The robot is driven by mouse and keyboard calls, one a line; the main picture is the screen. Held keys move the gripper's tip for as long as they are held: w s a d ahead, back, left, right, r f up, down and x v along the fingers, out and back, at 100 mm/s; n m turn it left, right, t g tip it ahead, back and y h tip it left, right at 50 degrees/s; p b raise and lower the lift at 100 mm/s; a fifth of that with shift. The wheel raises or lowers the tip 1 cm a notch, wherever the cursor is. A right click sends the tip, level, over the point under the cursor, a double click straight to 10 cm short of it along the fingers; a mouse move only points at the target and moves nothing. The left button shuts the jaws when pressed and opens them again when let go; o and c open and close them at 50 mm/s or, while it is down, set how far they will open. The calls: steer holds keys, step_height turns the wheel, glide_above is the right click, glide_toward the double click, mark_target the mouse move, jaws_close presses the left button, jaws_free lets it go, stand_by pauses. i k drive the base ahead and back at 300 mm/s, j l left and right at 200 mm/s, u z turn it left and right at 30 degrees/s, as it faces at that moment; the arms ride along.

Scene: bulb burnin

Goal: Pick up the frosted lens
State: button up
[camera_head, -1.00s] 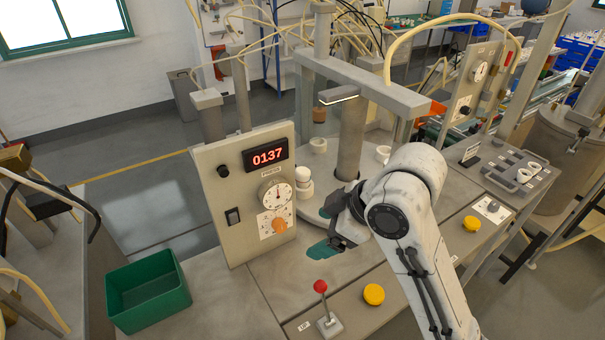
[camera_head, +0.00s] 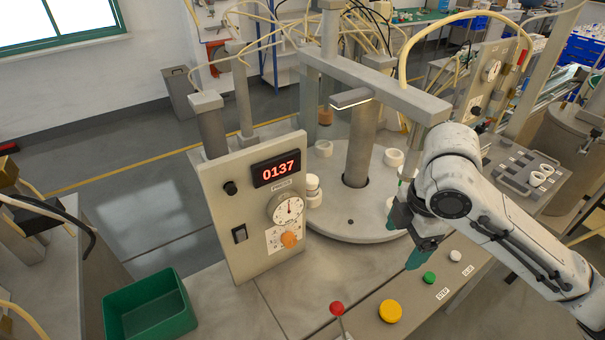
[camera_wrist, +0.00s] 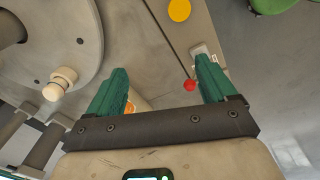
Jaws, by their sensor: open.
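A small white rounded piece (camera_head: 312,182), which looks like the frosted lens, sits on a pale round holder (camera_head: 314,198) at the left rim of the grey turntable (camera_head: 345,225), just right of the gauge panel. A similar pale rounded piece shows in the wrist view (camera_wrist: 65,76), left of my fingers. My gripper (camera_head: 408,226) is over the right front of the turntable and the bench edge, well apart from the piece. In the wrist view its green fingers (camera_wrist: 163,66) are wide apart, with nothing between them.
The upright gauge panel (camera_head: 244,205) stands left of the turntable. A grey overhead beam (camera_head: 375,85) and central column (camera_head: 360,145) rise above it. A red-knobbed lever (camera_head: 337,308) and yellow button (camera_head: 390,311) are in front. A green bin (camera_head: 150,306) stands at lower left.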

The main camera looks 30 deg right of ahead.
mark_target(312, 180)
steer(key=i, duration=1.25)
